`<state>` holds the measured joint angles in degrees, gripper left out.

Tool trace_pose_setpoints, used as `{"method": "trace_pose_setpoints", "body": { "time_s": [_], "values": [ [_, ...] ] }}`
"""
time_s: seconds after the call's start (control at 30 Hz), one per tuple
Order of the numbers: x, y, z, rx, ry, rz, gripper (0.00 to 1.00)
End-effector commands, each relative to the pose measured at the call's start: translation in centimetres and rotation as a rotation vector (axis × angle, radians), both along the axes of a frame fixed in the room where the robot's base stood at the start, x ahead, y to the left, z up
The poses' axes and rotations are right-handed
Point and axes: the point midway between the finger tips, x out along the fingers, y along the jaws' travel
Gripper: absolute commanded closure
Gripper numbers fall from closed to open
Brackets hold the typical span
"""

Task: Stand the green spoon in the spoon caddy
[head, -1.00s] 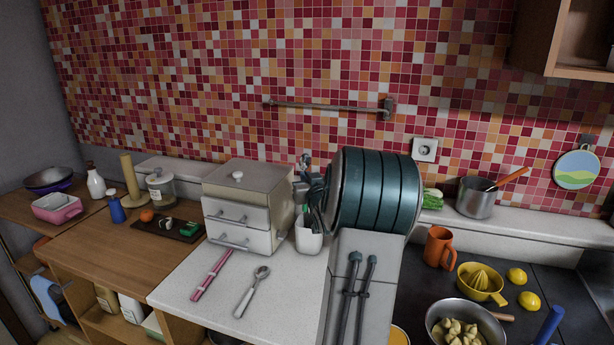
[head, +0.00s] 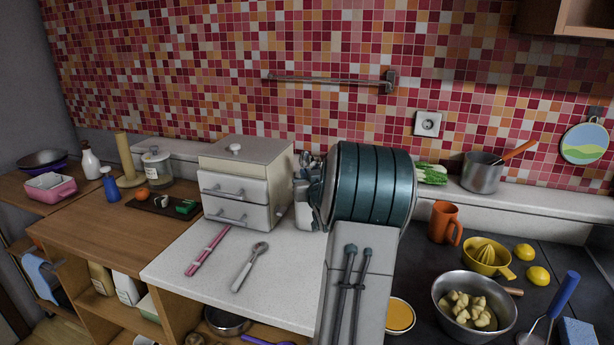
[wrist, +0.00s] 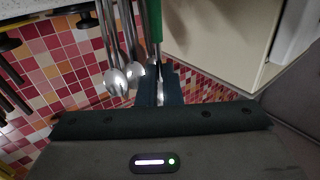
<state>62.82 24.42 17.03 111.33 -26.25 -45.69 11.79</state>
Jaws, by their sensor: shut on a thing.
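My gripper (wrist: 160,90) is shut on the green spoon (wrist: 155,22). In the wrist view its green handle runs away from the fingers towards the top edge, beside several steel spoons (wrist: 116,82). The spoon caddy (head: 303,217) is a white cup on the counter, right of the drawer box. It shows only as a strip beside my arm, which hides the rest. The fingers and green spoon cannot be made out in the head view. The handle's lower end is out of the wrist view, so I cannot tell whether it is inside the caddy.
The drawer box (head: 238,190) stands close left of the caddy. A wall rail (head: 330,80) is behind. An orange mug (head: 442,222) and a steel bowl (head: 475,302) are at right.

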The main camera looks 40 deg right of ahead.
Motion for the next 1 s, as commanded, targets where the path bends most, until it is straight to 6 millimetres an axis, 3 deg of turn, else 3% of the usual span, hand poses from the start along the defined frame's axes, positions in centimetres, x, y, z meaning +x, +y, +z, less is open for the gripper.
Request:
{"method": "trace_pose_setpoints", "body": {
  "time_s": [0.1, 0.47, 0.5, 0.57, 1.0],
  "values": [
    [0.02, 0.03, -0.86, 0.000, -0.001, 0.001, 1.00],
    [0.01, 0.02, -0.93, 0.000, -0.001, 0.000, 1.00],
    [0.01, 0.02, -0.93, 0.000, -0.001, 0.000, 0.84],
    [0.01, 0.02, -0.93, 0.000, -0.001, 0.000, 0.69],
    [-0.91, 0.49, -1.01, 0.000, 0.001, 0.000, 0.69]
  ]
}}
